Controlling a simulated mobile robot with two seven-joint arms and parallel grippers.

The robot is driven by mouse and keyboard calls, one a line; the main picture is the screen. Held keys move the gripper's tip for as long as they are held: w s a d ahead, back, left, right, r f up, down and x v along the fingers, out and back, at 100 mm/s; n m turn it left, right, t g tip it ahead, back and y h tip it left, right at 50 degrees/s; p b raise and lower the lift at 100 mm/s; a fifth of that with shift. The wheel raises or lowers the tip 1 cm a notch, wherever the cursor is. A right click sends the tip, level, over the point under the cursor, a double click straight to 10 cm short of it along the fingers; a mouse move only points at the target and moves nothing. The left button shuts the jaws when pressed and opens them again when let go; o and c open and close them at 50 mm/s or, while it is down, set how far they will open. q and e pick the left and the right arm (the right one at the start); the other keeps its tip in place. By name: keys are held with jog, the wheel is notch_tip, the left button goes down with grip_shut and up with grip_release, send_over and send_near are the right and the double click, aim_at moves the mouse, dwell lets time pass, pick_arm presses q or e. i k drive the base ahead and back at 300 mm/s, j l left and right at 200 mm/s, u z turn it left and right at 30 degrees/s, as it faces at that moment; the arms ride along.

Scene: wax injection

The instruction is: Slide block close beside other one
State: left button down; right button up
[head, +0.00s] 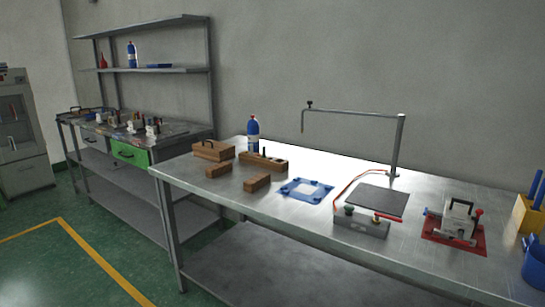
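Two small brown blocks lie on the metal workbench (300,215). One block (219,170) is toward the left end. The other block (257,182) lies to its right and a little nearer the front edge, with a clear gap between them. Both lie flat. Which of the two the task means by each word I cannot tell. Neither of my grippers is in the head view, and nothing touches the blocks.
Behind the blocks stand a brown box with a handle (213,150), a brown holder (268,164) and a blue bottle (253,133). A blue frame (292,187) lies to the right, then a grey control box (361,224) and a clamp device on a red mat (433,234).

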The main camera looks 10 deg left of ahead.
aim_at(213, 171)
jog(key=i+j+z, duration=0.15)
jog(key=j+z, duration=0.15)
jog(key=z, duration=0.15)
jog(key=j+z, duration=0.35)
jog(key=z, duration=0.15)
jog(key=j+z, duration=0.4)
jog(key=j, duration=0.5)
jog(key=k+j+z, duration=0.1)
jog(key=j+z, duration=0.3)
jog(key=j, duration=0.55)
jog(key=k+j, duration=0.1)
jog(key=j, duration=0.35)
jog(key=j+z, duration=0.15)
jog(key=j, duration=0.3)
jog(key=k+j, duration=0.1)
jog(key=j, duration=0.3)
jog(key=k+j, duration=0.1)
jog(key=j, duration=0.3)
jog(key=k+j, duration=0.1)
jog(key=j, duration=0.25)
jog(key=k+j, duration=0.1)
jog(key=j, duration=0.3)
jog(key=k+j, duration=0.15)
jog(key=j, duration=0.25)
jog(key=k+j, duration=0.1)
jog(key=j, duration=0.3)
